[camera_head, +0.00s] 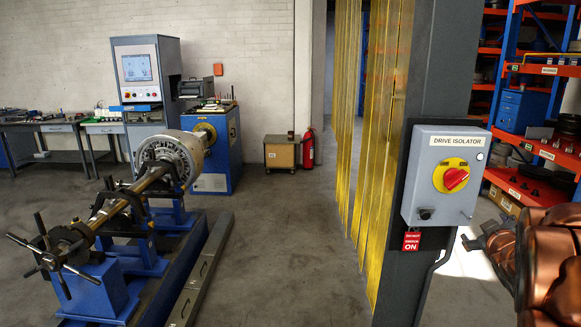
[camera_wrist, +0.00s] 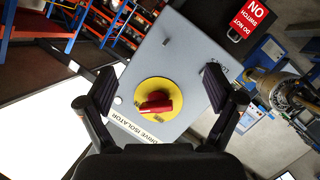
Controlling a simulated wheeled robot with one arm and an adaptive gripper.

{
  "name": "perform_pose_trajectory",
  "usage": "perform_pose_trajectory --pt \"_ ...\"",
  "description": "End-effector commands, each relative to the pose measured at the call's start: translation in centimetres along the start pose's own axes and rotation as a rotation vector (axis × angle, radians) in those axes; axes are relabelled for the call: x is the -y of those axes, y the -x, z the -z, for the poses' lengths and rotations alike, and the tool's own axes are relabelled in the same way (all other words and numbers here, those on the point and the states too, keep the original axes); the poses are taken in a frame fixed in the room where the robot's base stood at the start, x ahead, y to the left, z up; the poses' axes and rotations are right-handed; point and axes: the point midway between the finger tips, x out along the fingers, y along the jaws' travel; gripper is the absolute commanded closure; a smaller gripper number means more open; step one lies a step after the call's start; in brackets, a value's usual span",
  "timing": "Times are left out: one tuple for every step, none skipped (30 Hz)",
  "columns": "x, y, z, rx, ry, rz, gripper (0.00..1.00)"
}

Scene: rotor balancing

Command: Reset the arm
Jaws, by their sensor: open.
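The drive isolator is a grey box (camera_head: 432,205) on a dark post at the right in the head view. Its red rotary knob (camera_head: 456,178) sits on a yellow disc. My gripper (camera_head: 480,240) shows at the right edge, just right of and below the box, with my copper-coloured arm behind it. In the wrist view my gripper (camera_wrist: 160,84) is open and empty, its two dark fingers spread apart. The red knob (camera_wrist: 157,102) and yellow disc (camera_wrist: 140,92) appear between the fingers, with no finger seen touching the knob.
A red tag (camera_head: 411,241) hangs under the box. Yellow strip curtains (camera_head: 380,130) hang left of the post. A balancing machine (camera_head: 165,160) with a rotor stands at the left. Orange shelving (camera_head: 535,150) stands behind at the right. The middle floor is clear.

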Motion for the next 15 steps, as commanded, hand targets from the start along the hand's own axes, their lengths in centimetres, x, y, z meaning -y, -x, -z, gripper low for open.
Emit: perform_pose_trajectory --pt "0.8 0.7 -0.1 0.043 -0.018 0.008 0.08" --pt "1.3 1.1 -0.5 0.077 -0.029 0.012 0.08" --pt "1.9 1.7 -0.8 0.118 -0.046 0.017 0.08" --pt "2.4 2.2 -1.1 0.148 -0.058 0.023 0.08" --pt "2.9 2.8 -1.5 0.181 -0.071 0.030 0.08" --pt "3.7 3.5 -2.0 0.221 -0.088 0.041 0.08" --pt "4.3 4.1 -2.4 0.256 -0.102 0.050 0.08" --pt "4.9 4.7 -2.7 0.284 -0.115 0.059 0.08" --pt "5.8 5.7 -3.1 0.327 -0.133 0.073 0.08" --pt "6.5 6.4 -3.4 0.357 -0.144 0.085 0.08" --pt "7.2 7.1 -3.8 0.389 -0.157 0.097 0.08" --pt "8.2 8.2 -4.3 0.433 -0.171 0.116 0.08" --pt "9.0 9.0 -4.6 0.463 -0.183 0.130 0.08" --pt "9.8 9.9 -5.0 0.498 -0.192 0.146 0.08" --pt "10.9 11.1 -5.4 0.538 -0.206 0.168 0.08"
